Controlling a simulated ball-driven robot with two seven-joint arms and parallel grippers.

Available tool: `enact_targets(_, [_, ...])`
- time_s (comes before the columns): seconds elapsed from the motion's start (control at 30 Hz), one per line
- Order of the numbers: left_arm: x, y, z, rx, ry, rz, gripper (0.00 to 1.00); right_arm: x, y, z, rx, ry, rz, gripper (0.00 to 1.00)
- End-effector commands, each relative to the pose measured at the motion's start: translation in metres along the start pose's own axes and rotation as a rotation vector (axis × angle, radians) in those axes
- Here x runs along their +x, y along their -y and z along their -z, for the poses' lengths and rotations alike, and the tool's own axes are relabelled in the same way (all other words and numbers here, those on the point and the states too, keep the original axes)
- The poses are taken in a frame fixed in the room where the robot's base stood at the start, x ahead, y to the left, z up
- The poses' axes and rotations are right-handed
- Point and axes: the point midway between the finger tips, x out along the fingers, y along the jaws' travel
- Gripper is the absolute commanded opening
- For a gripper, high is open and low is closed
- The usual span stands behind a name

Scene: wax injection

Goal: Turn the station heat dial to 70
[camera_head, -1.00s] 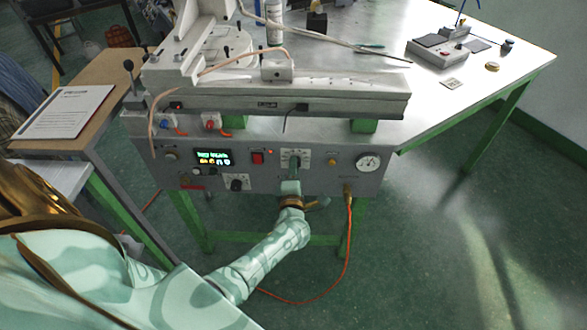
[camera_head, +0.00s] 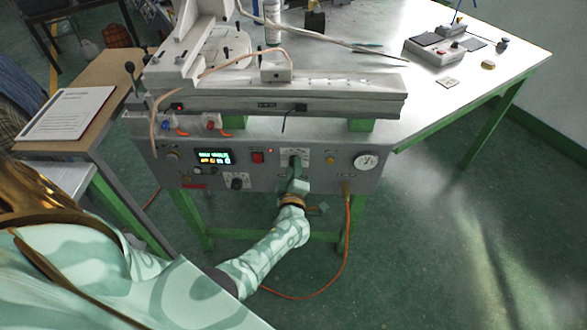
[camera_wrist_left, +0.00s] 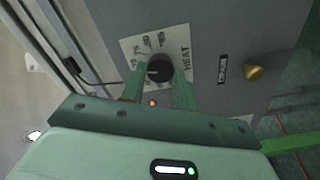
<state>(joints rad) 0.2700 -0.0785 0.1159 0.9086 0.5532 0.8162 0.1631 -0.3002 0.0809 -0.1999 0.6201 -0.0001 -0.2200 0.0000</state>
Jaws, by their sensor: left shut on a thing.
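The heat dial (camera_wrist_left: 159,68) is a round black knob on a white scale plate marked HEAT in the left wrist view. My left gripper (camera_wrist_left: 160,75) has its two green fingers on either side of the knob and is shut on it. In the head view the left gripper (camera_head: 295,168) reaches up to the front panel (camera_head: 325,178) and covers most of the dial; part of its white scale plate (camera_head: 303,154) shows. The number at the pointer is too small to read. My right gripper is not in view.
On the panel, a lit display (camera_head: 214,157) and a red switch (camera_head: 257,156) are left of the dial. A yellow knob (camera_head: 330,157) and a round gauge (camera_head: 366,161) are to the right. An orange hose (camera_head: 348,235) hangs below.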

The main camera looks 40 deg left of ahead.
Motion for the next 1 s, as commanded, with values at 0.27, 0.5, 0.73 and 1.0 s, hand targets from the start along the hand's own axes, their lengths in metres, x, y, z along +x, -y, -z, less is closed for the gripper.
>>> enact_targets(0.27, [-0.0017,0.002,-0.0017,0.008,0.004,0.004,0.07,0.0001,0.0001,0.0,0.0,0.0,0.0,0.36])
enact_targets(0.5, [-0.0015,0.0017,-0.0015,0.007,0.004,0.004,0.52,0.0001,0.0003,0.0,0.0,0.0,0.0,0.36])
enact_targets(0.73, [-0.0007,0.0009,-0.0007,0.006,0.002,0.002,0.52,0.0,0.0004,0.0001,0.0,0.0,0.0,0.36])
enact_targets(1.0, [-0.0038,-0.0002,-0.0014,0.005,0.002,0.001,0.52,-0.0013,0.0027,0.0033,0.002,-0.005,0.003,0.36])
